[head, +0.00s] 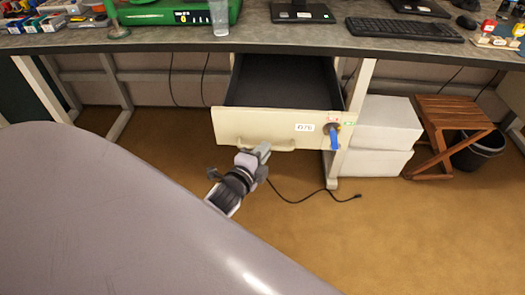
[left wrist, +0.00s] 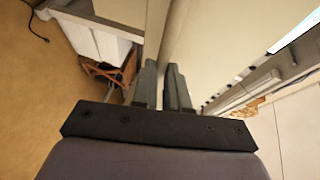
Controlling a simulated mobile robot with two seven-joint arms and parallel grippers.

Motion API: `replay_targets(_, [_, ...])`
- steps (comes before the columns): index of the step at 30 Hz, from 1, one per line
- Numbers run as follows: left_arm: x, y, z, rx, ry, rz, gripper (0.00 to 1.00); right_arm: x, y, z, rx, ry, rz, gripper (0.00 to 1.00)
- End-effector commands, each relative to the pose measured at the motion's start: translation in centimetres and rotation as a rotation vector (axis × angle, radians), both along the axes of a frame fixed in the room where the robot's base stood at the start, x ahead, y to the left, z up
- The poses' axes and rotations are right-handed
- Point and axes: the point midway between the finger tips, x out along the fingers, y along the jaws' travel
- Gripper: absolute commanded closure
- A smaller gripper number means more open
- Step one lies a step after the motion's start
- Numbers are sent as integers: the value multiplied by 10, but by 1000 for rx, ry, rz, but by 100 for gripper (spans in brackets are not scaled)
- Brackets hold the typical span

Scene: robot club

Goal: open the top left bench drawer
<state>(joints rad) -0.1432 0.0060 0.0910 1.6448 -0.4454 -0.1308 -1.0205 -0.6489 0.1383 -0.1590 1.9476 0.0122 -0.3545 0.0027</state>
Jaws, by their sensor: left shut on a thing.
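The bench drawer (head: 235,126) is pulled out under the bench top, and its dark inside (head: 280,82) shows empty. Its cream front has a label, a lock with a blue key tag (head: 334,138), and a bar handle (head: 284,150) low on it. My left gripper (head: 262,151) is at the handle's middle, shut on it. In the left wrist view my left gripper (left wrist: 162,82) has its fingers close together, beside a cream panel (left wrist: 193,30); the handle between them is hard to make out there. My right gripper is not in view.
The bench top (head: 285,40) carries a keyboard (head: 404,30), a glass (head: 219,18) and a green device (head: 170,12). White boxes (head: 385,123), a wooden stool (head: 452,116) and a black bin (head: 480,150) stand right of the drawer. A cable (head: 310,199) lies on the open floor.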

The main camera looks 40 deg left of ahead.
Motion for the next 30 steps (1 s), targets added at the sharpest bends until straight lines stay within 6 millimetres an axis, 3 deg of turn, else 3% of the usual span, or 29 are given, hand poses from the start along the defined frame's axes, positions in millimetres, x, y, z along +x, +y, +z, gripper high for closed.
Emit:
replay_targets(5, [0, 0, 0, 0, 1, 1, 100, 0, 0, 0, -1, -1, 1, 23])
replay_targets(6, [0, 0, 0, 0, 1, 1, 80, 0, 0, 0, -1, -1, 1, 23])
replay_targets(8, [0, 0, 0, 0, 1, 1, 61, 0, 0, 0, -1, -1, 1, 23])
replay_targets(20, [-5, -1, 1, 0, 1, 0, 61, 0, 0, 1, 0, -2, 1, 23])
replay_targets(30, [-48, -7, 8, -1, 3, 1, 61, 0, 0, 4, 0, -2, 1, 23])
